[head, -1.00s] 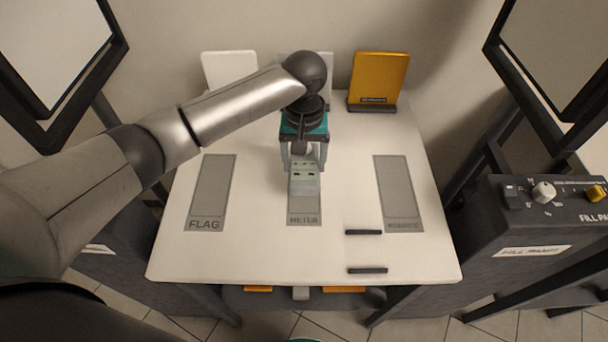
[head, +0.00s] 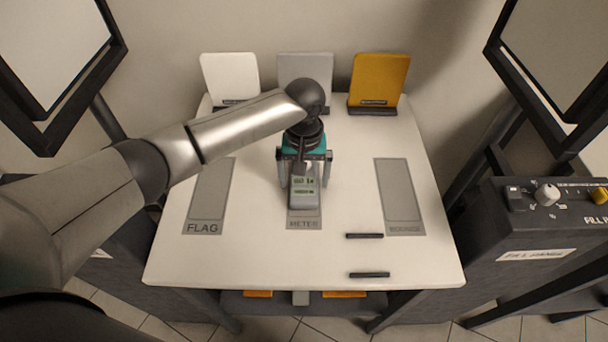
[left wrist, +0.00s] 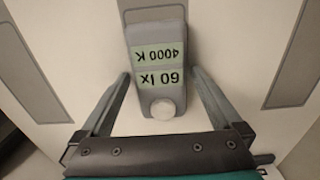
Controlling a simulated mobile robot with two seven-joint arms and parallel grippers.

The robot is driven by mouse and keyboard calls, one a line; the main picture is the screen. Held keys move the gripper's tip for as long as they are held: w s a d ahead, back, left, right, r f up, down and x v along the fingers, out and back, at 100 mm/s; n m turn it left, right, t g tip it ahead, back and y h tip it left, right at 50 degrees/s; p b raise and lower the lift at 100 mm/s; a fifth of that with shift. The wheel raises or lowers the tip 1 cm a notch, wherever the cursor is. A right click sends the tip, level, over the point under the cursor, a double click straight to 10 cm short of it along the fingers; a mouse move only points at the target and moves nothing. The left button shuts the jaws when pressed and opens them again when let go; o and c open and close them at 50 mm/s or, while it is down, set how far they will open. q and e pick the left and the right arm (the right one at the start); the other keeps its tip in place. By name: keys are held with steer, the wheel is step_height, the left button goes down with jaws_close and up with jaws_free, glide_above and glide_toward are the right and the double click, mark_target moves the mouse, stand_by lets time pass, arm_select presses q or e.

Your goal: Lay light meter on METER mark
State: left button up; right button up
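The light meter (head: 305,194) is a small grey box with green display patches, and it lies over the grey METER mark (head: 304,223) in the middle of the white table. In the left wrist view the light meter (left wrist: 161,45) shows labels reading "60 lx" and "4000 K" and a pale round dome. My left gripper (head: 304,178) is open, with its fingers on either side of the meter's dome end and a gap on each side. It also shows in the left wrist view (left wrist: 161,85). The arm and gripper hide the far part of the mark. My right gripper is out of view.
The FLAG mark (head: 210,195) lies to the left and another mark (head: 400,195) to the right. White (head: 230,77), grey (head: 305,66) and yellow (head: 379,78) panels stand at the back. Two dark bars (head: 364,236) (head: 369,275) lie front right. A control box (head: 540,215) stands right.

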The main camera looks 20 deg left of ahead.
mark_target(304, 179)
arm_select(q)
steer(key=shift+r, duration=0.3)
step_height(304, 179, up, 12)
steer(key=p, duration=0.3)
steer(key=shift+f, duration=0.1)
stand_by(0.5)
